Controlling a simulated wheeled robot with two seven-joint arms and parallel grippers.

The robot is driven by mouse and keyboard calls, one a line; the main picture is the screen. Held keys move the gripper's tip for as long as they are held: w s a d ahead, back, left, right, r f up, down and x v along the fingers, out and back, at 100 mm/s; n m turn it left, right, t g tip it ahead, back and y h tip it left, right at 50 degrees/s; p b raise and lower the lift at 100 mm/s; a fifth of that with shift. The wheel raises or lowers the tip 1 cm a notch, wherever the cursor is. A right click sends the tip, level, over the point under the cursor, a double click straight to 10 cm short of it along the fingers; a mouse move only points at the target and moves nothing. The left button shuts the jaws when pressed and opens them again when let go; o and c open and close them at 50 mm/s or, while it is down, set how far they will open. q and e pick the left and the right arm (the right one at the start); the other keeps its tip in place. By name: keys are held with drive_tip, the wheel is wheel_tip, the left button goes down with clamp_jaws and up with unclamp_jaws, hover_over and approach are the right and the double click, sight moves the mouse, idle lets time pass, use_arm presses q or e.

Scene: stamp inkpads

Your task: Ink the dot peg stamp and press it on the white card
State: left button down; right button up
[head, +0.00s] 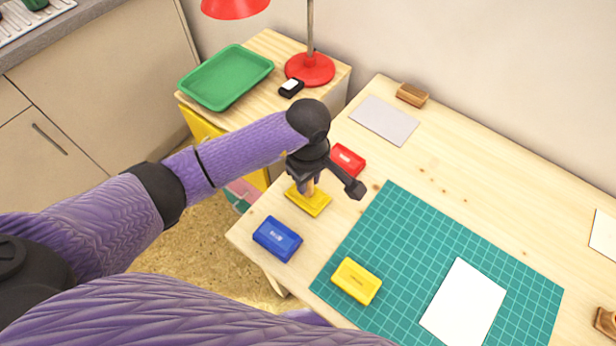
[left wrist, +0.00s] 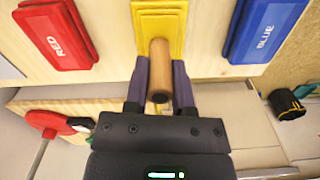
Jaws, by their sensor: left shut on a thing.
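My left gripper (head: 308,182) is shut on a wooden peg stamp (head: 309,188), which stands roughly upright over an open yellow inkpad (head: 318,204) near the table's left edge. In the left wrist view the round peg (left wrist: 159,70) sits between the two fingers, its far end at the yellow inkpad (left wrist: 158,22). The peg's stamping face is hidden; I cannot tell whether it touches the pad. A white card (head: 463,307) lies on the green cutting mat (head: 405,225). My right gripper is not in view.
A red inkpad (head: 347,160) and a blue inkpad (head: 277,239) flank the yellow one. A labelled yellow block (head: 356,281) lies on the mat. A grey sheet (head: 384,121) and a wooden block (head: 412,95) are at the back. The table right of the mat is mostly clear.

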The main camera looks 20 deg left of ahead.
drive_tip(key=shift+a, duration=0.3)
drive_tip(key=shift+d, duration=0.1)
use_arm(q)
drive_tip(key=shift+r+p, duration=0.45)
drive_tip(key=shift+r, duration=0.15)
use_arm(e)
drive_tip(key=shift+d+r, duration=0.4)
use_arm(q)
drive_tip(key=shift+r+p, duration=0.4)
drive_tip(key=shift+r, duration=0.1)
wheel_tip(320, 180, up, 5)
drive_tip(key=p, duration=0.3)
drive_tip(key=shift+f, duration=0.2)
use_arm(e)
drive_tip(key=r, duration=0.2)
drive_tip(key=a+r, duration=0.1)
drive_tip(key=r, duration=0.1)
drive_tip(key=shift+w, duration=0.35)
use_arm(q)
drive_tip(key=shift+f, duration=0.1)
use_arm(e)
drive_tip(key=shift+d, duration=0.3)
